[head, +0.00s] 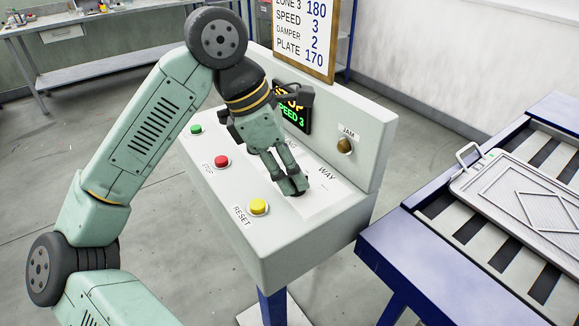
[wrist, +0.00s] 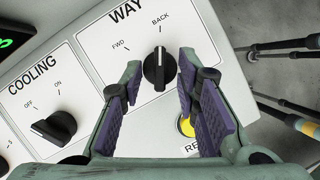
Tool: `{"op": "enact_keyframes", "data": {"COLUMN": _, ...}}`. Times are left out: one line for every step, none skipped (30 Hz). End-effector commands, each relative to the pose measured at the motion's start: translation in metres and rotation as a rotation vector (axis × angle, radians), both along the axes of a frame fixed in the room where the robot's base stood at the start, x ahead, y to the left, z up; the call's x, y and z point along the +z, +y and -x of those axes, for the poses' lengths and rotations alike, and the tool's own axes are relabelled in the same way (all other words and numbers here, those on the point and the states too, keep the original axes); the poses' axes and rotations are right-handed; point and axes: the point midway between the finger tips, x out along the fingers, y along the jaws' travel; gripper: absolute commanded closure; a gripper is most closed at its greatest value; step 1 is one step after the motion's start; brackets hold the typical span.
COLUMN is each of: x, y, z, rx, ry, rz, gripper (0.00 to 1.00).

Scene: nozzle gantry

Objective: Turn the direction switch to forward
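The direction switch (wrist: 159,70) is a black rotary knob on the white WAY plate (wrist: 96,42), with FWD marked at upper left and BACK at the top. Its white pointer line faces up toward BACK. My gripper (head: 292,186) is over this plate on the console. In the wrist view its two purple-padded fingers are open, one on each side of the knob, with visible gaps. In the head view the fingers largely hide the knob.
The COOLING knob (wrist: 54,129) sits left of the switch in the wrist view. The yellow RESET button (head: 258,207), red STOP button (head: 222,162) and green button (head: 196,129) line the console (head: 305,240). A JAM lamp (head: 345,145) is on its upright back. A blue-framed conveyor (head: 400,245) stands right.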

Motion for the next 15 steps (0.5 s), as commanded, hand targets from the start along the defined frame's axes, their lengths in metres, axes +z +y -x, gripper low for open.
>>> {"op": "enact_keyframes", "data": {"x": 0.0001, "y": 0.0000, "z": 0.0000, "rx": 0.000, "ry": 0.000, "rz": 0.000, "gripper": 0.71}}
{"op": "enact_keyframes", "data": {"x": 0.0002, "y": 0.0001, "z": 0.0000, "rx": 0.000, "ry": 0.000, "rz": 0.000, "gripper": 0.73}}
{"op": "enact_keyframes", "data": {"x": 0.0002, "y": 0.0001, "z": -0.0001, "rx": 0.000, "ry": 0.000, "rz": 0.000, "gripper": 0.76}}
{"op": "enact_keyframes", "data": {"x": 0.0002, "y": 0.0001, "z": -0.0001, "rx": 0.000, "ry": 0.000, "rz": 0.000, "gripper": 0.78}}
{"op": "enact_keyframes", "data": {"x": 0.0003, "y": 0.0001, "z": -0.0001, "rx": 0.000, "ry": 0.000, "rz": 0.000, "gripper": 0.80}}
{"op": "enact_keyframes", "data": {"x": 0.0003, "y": 0.0001, "z": -0.0001, "rx": 0.000, "ry": 0.000, "rz": 0.000, "gripper": 0.82}}
{"op": "enact_keyframes", "data": {"x": 0.0003, "y": 0.0001, "z": -0.0001, "rx": 0.000, "ry": 0.000, "rz": 0.000, "gripper": 0.84}}
{"op": "enact_keyframes", "data": {"x": 0.0004, "y": 0.0002, "z": -0.0001, "rx": 0.000, "ry": 0.000, "rz": 0.000, "gripper": 0.86}}
{"op": "enact_keyframes", "data": {"x": 0.0004, "y": 0.0002, "z": -0.0001, "rx": 0.000, "ry": 0.000, "rz": 0.000, "gripper": 0.89}}
{"op": "enact_keyframes", "data": {"x": 0.0004, "y": 0.0002, "z": -0.0001, "rx": 0.000, "ry": 0.000, "rz": 0.000, "gripper": 0.91}}
{"op": "enact_keyframes", "data": {"x": 0.0004, "y": 0.0002, "z": -0.0002, "rx": 0.000, "ry": 0.000, "rz": 0.000, "gripper": 0.93}}
{"op": "enact_keyframes", "data": {"x": 0.0004, "y": 0.0002, "z": -0.0002, "rx": 0.000, "ry": -0.001, "rz": 0.000, "gripper": 0.95}}
{"op": "enact_keyframes", "data": {"x": 0.0004, "y": 0.0002, "z": -0.0002, "rx": 0.000, "ry": 0.000, "rz": 0.000, "gripper": 0.97}}
{"op": "enact_keyframes", "data": {"x": 0.0004, "y": 0.0002, "z": -0.0002, "rx": 0.000, "ry": 0.000, "rz": 0.000, "gripper": 0.99}}
{"op": "enact_keyframes", "data": {"x": 0.0004, "y": 0.0002, "z": -0.0002, "rx": 0.000, "ry": 0.000, "rz": 0.000, "gripper": 1.00}}
